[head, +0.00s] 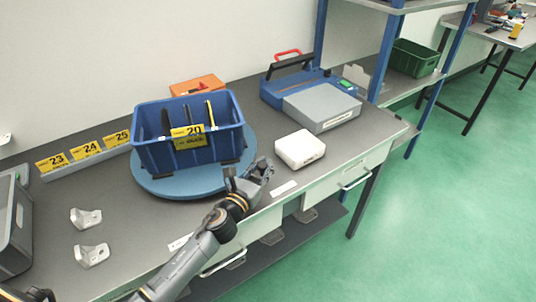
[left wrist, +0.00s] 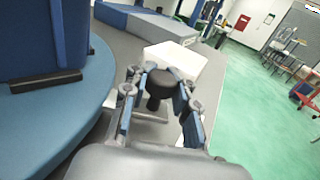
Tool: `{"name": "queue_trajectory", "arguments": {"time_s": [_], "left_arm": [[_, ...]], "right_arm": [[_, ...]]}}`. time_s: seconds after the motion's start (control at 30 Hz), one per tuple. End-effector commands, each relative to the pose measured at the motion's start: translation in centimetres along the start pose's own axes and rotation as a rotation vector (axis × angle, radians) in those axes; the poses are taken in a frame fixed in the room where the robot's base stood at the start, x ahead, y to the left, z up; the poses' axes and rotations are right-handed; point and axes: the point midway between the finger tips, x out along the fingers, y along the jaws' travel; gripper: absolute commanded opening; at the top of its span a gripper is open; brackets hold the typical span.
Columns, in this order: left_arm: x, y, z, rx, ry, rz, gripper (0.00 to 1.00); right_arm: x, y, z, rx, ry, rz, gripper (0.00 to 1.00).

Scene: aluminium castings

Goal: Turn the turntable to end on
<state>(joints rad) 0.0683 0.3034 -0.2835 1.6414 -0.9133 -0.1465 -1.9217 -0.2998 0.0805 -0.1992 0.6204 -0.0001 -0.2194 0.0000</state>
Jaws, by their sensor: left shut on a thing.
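The blue round turntable (head: 180,187) lies on the grey workbench and bears a blue crate (head: 150,157) with a yellow label marked 20. In the left wrist view the turntable (left wrist: 55,128) fills the left side, with part of the crate (left wrist: 40,35) on it. My left gripper (head: 250,177) is low at the turntable's front right edge. In the left wrist view its fingers (left wrist: 168,88) are closed around a black knob (left wrist: 172,83) with a short stem. Whether the knob joins the turntable is hidden. My right gripper is not in view.
A white box (head: 300,149) stands just right of the gripper. A blue case with a grey panel (head: 322,107) is behind it. An orange box (head: 198,86) is behind the crate. Two metal castings (head: 86,217) lie left, before labels 23 to 25.

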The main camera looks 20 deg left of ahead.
Motion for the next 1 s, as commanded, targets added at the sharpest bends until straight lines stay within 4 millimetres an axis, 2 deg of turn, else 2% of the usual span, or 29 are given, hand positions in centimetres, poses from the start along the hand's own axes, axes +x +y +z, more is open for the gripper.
{"name": "queue_trajectory", "arguments": {"time_s": [0.23,0.47,1.0], "left_arm": [[-3.3,0.3,-0.3,0.003,0.004,-0.125,0.0],[-6.2,0.8,-0.5,0.003,0.004,-0.241,0.0],[-12.3,3.1,-0.8,0.002,0.004,-0.502,0.0]], "right_arm": [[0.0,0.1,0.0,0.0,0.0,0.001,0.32],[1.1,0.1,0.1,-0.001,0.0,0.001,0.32],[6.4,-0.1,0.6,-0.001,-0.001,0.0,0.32]]}}
